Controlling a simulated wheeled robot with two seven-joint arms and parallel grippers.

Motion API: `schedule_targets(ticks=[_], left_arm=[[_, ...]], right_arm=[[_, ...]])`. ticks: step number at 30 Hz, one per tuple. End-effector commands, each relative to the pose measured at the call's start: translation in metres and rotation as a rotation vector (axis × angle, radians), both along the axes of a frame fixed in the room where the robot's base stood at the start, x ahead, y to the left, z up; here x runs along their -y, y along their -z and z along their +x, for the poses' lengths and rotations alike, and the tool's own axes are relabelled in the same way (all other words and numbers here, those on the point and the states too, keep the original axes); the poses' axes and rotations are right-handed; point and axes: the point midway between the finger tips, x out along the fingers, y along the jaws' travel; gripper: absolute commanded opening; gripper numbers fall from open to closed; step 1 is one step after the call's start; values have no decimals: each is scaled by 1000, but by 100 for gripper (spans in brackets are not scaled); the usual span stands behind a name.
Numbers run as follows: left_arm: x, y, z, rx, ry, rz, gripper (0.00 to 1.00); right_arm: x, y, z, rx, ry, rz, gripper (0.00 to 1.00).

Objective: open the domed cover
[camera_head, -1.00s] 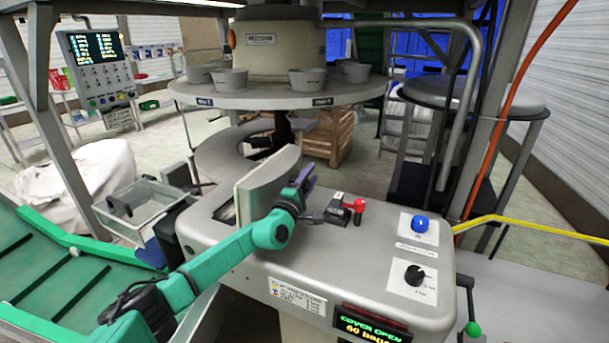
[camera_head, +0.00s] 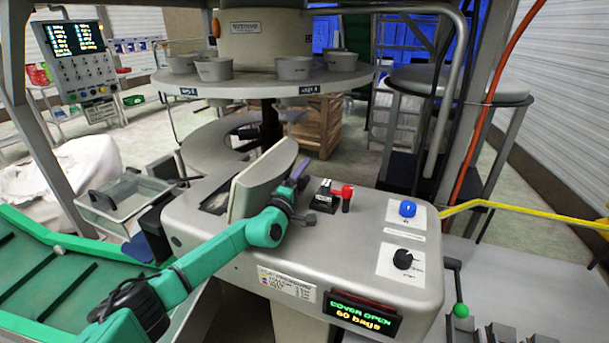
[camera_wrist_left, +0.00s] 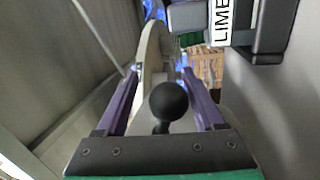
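The domed cover (camera_head: 262,180) is a grey curved shell standing raised and tilted on top of the grey machine body. The machine's display (camera_head: 362,314) reads "COVER OPEN" and "60 bags". My left gripper (camera_head: 300,172) is at the cover's right side, with a purple finger showing there. In the left wrist view both purple fingers of the left gripper (camera_wrist_left: 160,78) stand apart. A black ball knob (camera_wrist_left: 168,101) shows between them, with a gap on each side. The cover's curved edge (camera_wrist_left: 152,50) shows beyond. My right gripper is not in view.
A red-handled valve (camera_head: 346,194), a blue button (camera_head: 407,208) and a black dial (camera_head: 402,259) sit on the machine top. A round table with grey cups (camera_head: 262,86) stands behind. A green conveyor (camera_head: 40,270) lies left, near a clear bin (camera_head: 125,200).

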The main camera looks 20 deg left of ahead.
Motion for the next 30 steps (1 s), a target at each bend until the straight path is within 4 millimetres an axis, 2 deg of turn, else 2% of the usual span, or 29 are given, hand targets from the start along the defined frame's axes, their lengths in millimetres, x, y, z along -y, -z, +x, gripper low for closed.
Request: schedule_targets(ticks=[9, 14, 23, 30], left_arm=[[0, 0, -1, 0, 0, 0, 73], [-1, -1, -12, -2, 0, 0, 73], [-2, 8, -69, -5, 0, 1, 73], [-4, 20, -123, -5, 0, 2, 73]], right_arm=[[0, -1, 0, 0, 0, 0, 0], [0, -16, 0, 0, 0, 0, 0], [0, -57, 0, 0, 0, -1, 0], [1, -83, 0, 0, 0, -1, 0]])
